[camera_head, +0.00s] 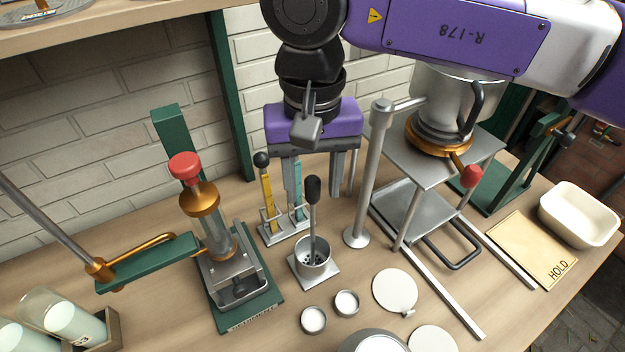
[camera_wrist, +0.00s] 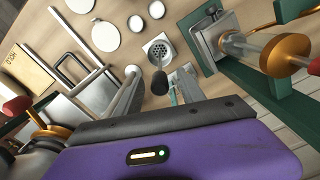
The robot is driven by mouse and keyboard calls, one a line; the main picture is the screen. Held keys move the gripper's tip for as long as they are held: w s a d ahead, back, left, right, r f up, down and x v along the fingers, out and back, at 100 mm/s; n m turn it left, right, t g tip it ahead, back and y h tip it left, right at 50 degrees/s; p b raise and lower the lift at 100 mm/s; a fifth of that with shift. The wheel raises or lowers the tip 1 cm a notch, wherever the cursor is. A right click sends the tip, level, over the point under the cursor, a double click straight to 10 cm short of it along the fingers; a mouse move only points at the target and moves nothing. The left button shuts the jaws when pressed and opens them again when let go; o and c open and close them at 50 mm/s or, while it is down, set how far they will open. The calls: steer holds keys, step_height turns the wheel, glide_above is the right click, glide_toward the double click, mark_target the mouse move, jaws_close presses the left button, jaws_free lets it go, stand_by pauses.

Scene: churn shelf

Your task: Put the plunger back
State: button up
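A rod with a black knob (camera_head: 313,189), which looks like the plunger, stands nearly upright in a small steel cup with a perforated bottom (camera_head: 316,258). Its lower end is inside the cup. The knob (camera_wrist: 159,83) and the square plate under the cup (camera_wrist: 160,48) also show in the wrist view. My gripper (camera_head: 314,186) points down, its fingers apart and seemingly empty, above and behind the knob in the head view. I cannot tell how far the knob is from the fingers.
A slotted rack (camera_head: 283,232) with yellow and teal strips stands left of the cup. A green press with a red knob (camera_head: 184,166) is further left. A steel post (camera_head: 369,180) stands to the right, beside a metal stand. Small white dishes (camera_head: 313,320) lie in front.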

steer(key=shift+r, duration=3.9)
